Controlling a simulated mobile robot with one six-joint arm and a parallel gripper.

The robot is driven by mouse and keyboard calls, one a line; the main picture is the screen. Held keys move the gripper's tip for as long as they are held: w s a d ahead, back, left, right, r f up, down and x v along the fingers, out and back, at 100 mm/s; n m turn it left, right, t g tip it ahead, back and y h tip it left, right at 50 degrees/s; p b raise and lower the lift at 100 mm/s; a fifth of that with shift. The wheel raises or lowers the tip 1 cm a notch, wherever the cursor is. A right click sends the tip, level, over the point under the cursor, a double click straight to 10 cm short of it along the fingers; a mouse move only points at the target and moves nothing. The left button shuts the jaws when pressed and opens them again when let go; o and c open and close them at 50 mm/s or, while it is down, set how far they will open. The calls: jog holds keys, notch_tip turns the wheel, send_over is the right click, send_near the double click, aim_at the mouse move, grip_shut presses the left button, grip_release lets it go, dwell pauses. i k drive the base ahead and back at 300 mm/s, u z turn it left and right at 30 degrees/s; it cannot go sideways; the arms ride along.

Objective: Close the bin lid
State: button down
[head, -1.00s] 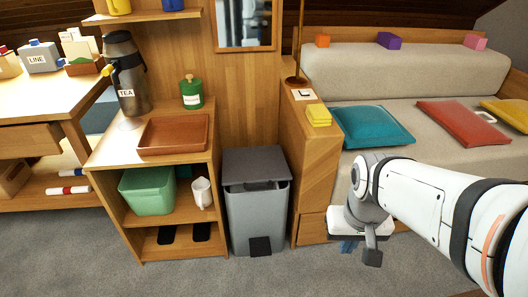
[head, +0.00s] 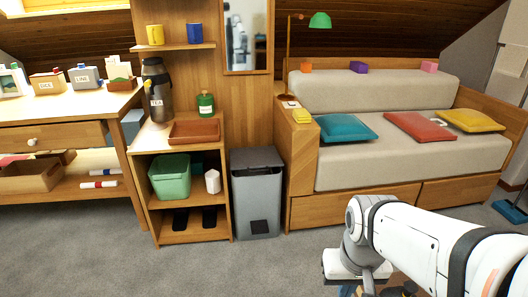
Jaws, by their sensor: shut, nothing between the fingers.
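The grey bin (head: 257,205) stands on the carpet between the small shelf unit and the sofa's wooden end. Its dark grey lid (head: 256,159) lies down over the top, roughly level. At this distance I cannot tell whether a thin gap stays under the lid's front edge. My gripper (head: 352,289) is at the bottom of the view, right of the bin and nearer to me, well apart from it. It is shut and empty, and its fingertips are partly cut off by the frame edge.
The shelf unit (head: 168,228) left of the bin carries a tea flask (head: 157,92), a brown tray (head: 194,132) and a green tub (head: 170,177). The sofa's drawer fronts (head: 355,205) are right of it. The carpet (head: 215,270) before the bin is clear.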

aim_at(262, 157)
jog(key=u, duration=0.55)
jog(key=i, duration=1.8)
jog(key=z, duration=0.65)
jog(key=k, duration=0.65)
jog(key=z, duration=0.2)
jog(key=i, duration=0.8)
jog(key=u, duration=0.1)
